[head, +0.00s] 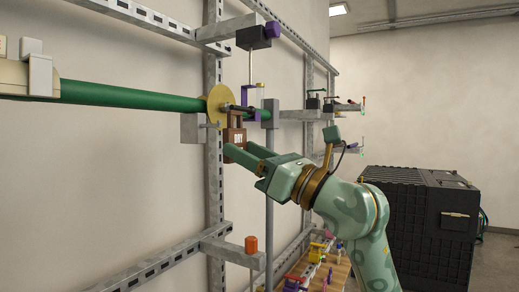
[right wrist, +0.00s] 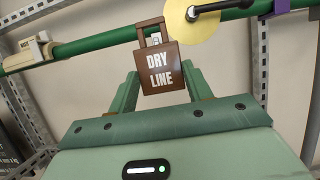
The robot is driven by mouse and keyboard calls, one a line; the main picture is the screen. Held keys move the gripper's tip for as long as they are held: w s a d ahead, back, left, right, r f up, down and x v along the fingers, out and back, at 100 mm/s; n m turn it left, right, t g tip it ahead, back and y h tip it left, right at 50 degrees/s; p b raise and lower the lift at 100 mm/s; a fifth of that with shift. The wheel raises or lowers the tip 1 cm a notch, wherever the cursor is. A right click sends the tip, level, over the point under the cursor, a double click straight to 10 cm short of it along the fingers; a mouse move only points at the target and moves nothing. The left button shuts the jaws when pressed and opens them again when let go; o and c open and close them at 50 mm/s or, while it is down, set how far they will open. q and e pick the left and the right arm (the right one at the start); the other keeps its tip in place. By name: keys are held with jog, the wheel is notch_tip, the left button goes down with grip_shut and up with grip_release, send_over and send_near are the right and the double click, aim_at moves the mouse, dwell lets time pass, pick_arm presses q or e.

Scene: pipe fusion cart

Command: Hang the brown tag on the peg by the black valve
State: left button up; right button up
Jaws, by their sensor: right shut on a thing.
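The brown tag (head: 234,136) has a square loop on top. Its face reads "DRY LINE" in the right wrist view (right wrist: 160,68). My right gripper (head: 240,151) is shut on the tag's lower part and holds it upright, just below the green pipe and yellow disc. In the right wrist view the fingers (right wrist: 160,88) flank the tag. I cannot tell which part is the peg, or whether the loop surrounds anything. My left gripper is not in view.
The green pipe (head: 135,97) runs across in front of slotted metal rails (head: 213,170). A yellow disc (head: 217,101) and purple bracket (head: 248,98) sit close by. An orange cap (head: 251,245) stands on a lower arm. A black crate (head: 415,220) is at the right.

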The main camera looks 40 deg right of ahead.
jog(key=shift+w+a+f+p, duration=0.2)
jog(key=shift+w+a, duration=0.15)
jog(key=shift+w, duration=0.55)
jog(key=shift+w+a+f+p, duration=0.15)
jog(key=shift+w+a, duration=0.25)
jog(key=shift+w, duration=0.45)
jog(key=shift+w+a+f+p, duration=0.1)
jog(key=shift+w+a+f, duration=0.2)
jog(key=shift+w, duration=0.6)
jog(key=shift+r, duration=0.1)
jog(key=o, duration=1)
jog(key=shift+s, duration=0.1)
jog(key=b, duration=0.3)
send_near(224, 158)
jog(key=w+d+r, duration=0.2)
jog(key=r, duration=0.1)
jog(key=shift+w+r, duration=0.25)
